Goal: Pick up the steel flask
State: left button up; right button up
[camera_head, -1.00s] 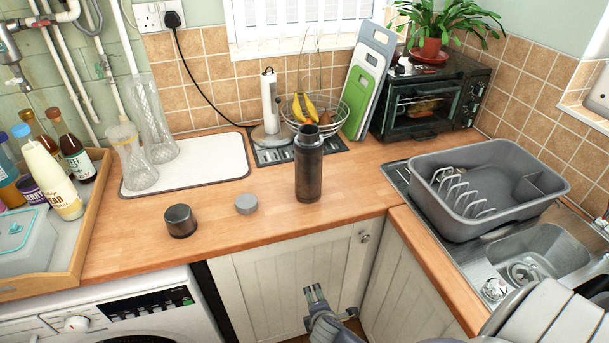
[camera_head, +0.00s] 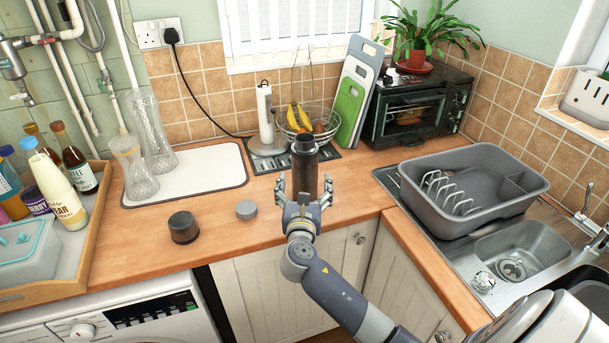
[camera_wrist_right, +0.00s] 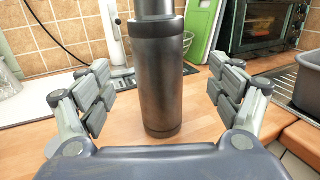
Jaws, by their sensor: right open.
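The steel flask (camera_head: 305,167) is a dark grey cylinder standing upright on the wooden worktop, with a narrower neck. My right gripper (camera_head: 304,188) is open in front of it, with a finger on each side of its lower part in the head view. In the right wrist view the flask (camera_wrist_right: 159,80) stands upright between the two open fingers (camera_wrist_right: 166,95), with a gap on both sides. No contact shows. A dark cup-like lid (camera_head: 183,227) and a small grey disc (camera_head: 246,210) lie on the worktop to the left. My left gripper is not in view.
A wire fruit bowl (camera_head: 322,136) and a paper towel holder (camera_head: 266,115) stand behind the flask. Chopping boards (camera_head: 349,108) lean beside a toaster oven (camera_head: 408,112). A grey dish rack (camera_head: 470,215) sits at the right by the sink. The worktop left of the flask is mostly clear.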

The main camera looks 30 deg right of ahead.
aim_at(305, 171)
jog(key=x, duration=0.4)
jog(key=shift+w+d+f, duration=0.2)
jog(key=shift+w, duration=0.05)
jog(key=shift+w+d+p, duration=0.25)
jog(key=shift+w+p, duration=0.15)
jog(key=shift+w, duration=0.05)
jog(key=x, duration=0.4)
jog(key=shift+f, duration=0.35)
jog(key=shift+a+r, duration=0.1)
jog(key=shift+c, duration=0.9)
jog(key=c, duration=1.3)
jog(key=shift+c, duration=0.2)
